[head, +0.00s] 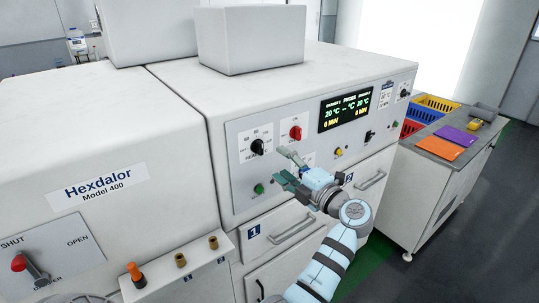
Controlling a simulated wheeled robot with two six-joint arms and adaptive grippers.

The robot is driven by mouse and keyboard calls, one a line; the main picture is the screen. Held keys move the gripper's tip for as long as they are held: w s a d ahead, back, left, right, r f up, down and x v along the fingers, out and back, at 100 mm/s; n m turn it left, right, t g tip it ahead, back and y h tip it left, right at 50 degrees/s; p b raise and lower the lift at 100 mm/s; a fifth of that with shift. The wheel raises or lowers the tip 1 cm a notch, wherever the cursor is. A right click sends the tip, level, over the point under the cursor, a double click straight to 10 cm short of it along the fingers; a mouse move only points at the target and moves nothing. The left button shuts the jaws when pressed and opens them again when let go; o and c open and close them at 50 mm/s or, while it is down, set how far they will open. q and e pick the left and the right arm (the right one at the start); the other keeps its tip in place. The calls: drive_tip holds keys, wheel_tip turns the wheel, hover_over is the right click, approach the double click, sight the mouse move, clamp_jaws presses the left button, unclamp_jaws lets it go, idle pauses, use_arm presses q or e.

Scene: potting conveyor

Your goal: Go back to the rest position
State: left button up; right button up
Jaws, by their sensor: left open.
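My left gripper (284,168) is open and empty in front of the machine's grey control panel (238,200). Its arm rises from the bottom of the picture. The fingers point left, below the red knob (295,132) and to the right of the green button (259,188). I cannot tell whether the fingertips touch the panel. The gripper hides part of the panel's lower middle. My right gripper is not in view.
The white Hexdalor machine (80,130) fills the left and middle. A red-handled lever (20,263) and an orange-topped peg (136,274) are at lower left. A side table (437,146) with coloured bins stands at right. The floor (490,250) at lower right is clear.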

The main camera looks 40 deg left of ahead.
use_arm(q)
drive_tip(key=v, duration=0.3)
drive_tip(key=shift+a, duration=0.1)
